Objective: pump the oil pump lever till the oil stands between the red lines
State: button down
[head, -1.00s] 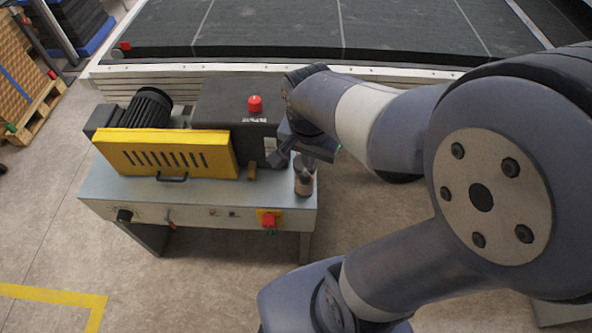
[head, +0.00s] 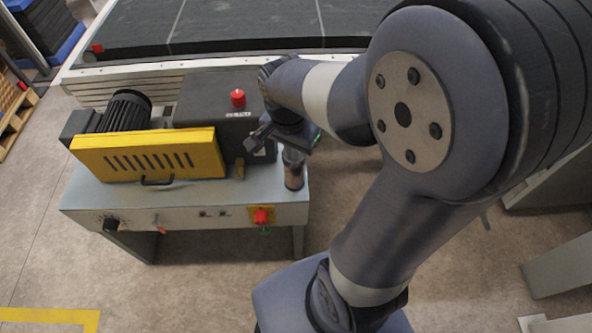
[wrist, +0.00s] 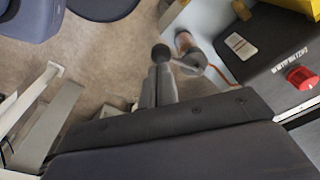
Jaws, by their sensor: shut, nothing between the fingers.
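The oil pump is a small upright cylinder (head: 293,170) at the bench's right end, with a brownish lower part. It also shows in the wrist view (wrist: 188,46). A dark round knob (wrist: 160,52), apparently the lever's end, sits just beyond my fingertips in the wrist view; I cannot tell whether they touch it. My gripper (wrist: 160,72) is shut and empty. In the head view my gripper (head: 255,142) is above and left of the cylinder, in front of the black housing. The oil level and red lines cannot be made out.
The bench (head: 190,204) carries a yellow guard (head: 148,154), a motor (head: 126,110) and a black housing (head: 205,100) with a red button (head: 238,97). A red switch (head: 261,216) is on its front. A dark conveyor bed (head: 240,25) lies behind. Floor in front is clear.

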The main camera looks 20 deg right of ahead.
aim_at(294, 170)
jog(key=shift+w+d+f+b, duration=0.1)
jog(key=shift+f+b, duration=0.85)
jog(key=shift+f, duration=0.4)
jog(key=shift+w+d+f+b, duration=0.1)
jog(key=shift+f+b, duration=0.85)
jog(key=shift+f, duration=0.35)
notch_tip(294, 170, down, 4)
jog(key=b, duration=0.3)
jog(key=shift+f+b, duration=0.25)
jog(key=shift+b, duration=0.1)
jog(key=shift+r, duration=0.1)
